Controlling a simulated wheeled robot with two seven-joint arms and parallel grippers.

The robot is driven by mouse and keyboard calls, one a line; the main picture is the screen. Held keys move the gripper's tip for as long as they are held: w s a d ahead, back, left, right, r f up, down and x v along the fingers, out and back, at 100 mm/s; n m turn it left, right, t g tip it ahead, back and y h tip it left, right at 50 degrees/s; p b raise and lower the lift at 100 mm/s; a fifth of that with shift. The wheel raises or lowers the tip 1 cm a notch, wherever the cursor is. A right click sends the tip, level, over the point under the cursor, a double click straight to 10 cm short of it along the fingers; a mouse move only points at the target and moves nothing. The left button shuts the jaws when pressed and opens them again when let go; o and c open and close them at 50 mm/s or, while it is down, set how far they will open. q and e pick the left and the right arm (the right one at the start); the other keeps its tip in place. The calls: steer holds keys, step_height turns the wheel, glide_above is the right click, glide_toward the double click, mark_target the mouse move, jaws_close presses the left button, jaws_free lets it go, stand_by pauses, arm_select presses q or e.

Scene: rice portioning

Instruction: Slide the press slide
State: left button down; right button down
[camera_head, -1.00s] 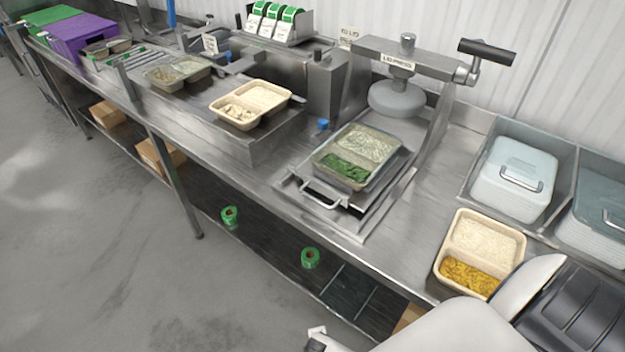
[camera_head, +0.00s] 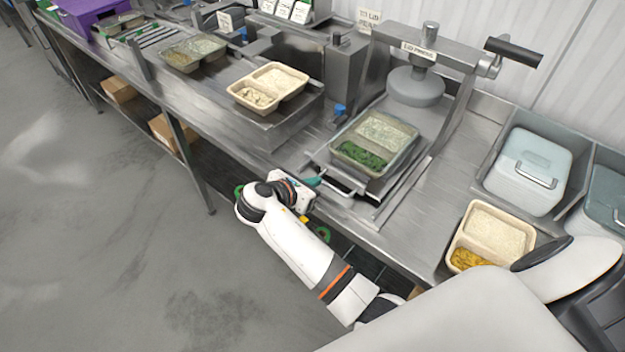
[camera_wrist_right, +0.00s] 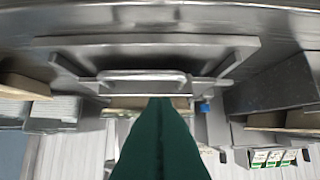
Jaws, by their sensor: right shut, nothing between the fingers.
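The press slide (camera_head: 378,185) is a flat metal carriage with a bar handle (camera_head: 336,188) at its front. It sticks out in front of the lid press (camera_head: 414,88). A two-compartment tray (camera_head: 388,132) with pale rice and chopped greens sits on it. My right gripper (camera_head: 314,182) is shut and empty, its teal fingers close to the handle's left end; I cannot tell whether they touch it. In the right wrist view, the green fingers (camera_wrist_right: 160,106) point toward the slide's handle (camera_wrist_right: 142,76). My left gripper is not in view.
A tray of rice and yellow food (camera_head: 494,232) stands on the counter at right, near lidded containers (camera_head: 527,170). Another tray (camera_head: 268,88) stands on a raised metal stand to the left. A blue knob (camera_head: 340,109) is beside the slide.

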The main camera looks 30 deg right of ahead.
mark_target(335, 174)
steer(key=p+x, duration=0.1)
steer(key=x, duration=0.5)
steer(key=shift+w+d+f, duration=0.25)
steer(key=shift+d+f, duration=0.15)
steer(key=shift+d, duration=0.05)
